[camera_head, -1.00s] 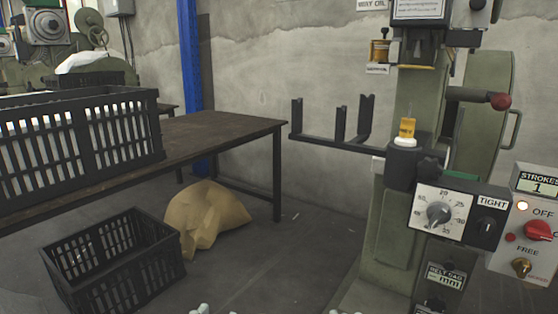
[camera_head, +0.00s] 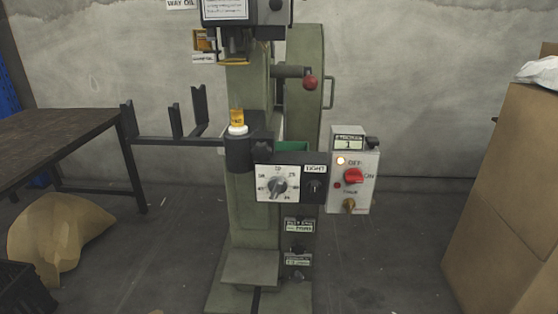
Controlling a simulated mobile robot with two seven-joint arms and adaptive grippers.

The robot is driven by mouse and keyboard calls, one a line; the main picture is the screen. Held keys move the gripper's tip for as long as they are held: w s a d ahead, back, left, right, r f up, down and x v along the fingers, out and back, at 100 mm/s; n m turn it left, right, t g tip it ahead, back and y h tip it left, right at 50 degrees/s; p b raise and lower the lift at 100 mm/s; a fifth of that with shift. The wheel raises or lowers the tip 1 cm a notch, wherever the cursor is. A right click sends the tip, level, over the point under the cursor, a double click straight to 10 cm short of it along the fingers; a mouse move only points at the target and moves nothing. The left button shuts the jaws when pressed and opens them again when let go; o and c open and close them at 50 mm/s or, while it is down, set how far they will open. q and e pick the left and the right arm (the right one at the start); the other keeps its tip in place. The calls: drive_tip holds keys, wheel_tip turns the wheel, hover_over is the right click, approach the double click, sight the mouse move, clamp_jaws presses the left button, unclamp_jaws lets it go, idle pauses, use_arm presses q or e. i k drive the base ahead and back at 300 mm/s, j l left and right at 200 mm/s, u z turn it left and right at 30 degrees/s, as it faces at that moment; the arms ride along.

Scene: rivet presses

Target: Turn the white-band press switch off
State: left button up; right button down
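The green press (camera_head: 250,215) stands upright in the middle of the head view. A white ring (camera_head: 238,130) sits on its dark post, under a small yellow piece (camera_head: 237,116). The grey control box (camera_head: 368,198) is on the press's right side. Its red switch knob (camera_head: 353,176) lies between the OFF label above and the ON label at right. The knob looks roughly level, but its exact pointing is too small to tell. A lamp (camera_head: 340,160) by OFF is lit pale. Neither of my grippers is in view.
A brown box (camera_head: 505,190) with a white bag (camera_head: 540,70) on top stands at right. A dark table (camera_head: 50,135) and a tan sack (camera_head: 60,235) are at left. Floor is open between the press and the brown box.

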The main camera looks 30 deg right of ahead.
sight(353, 176)
drive_tip(key=z, duration=1.35)
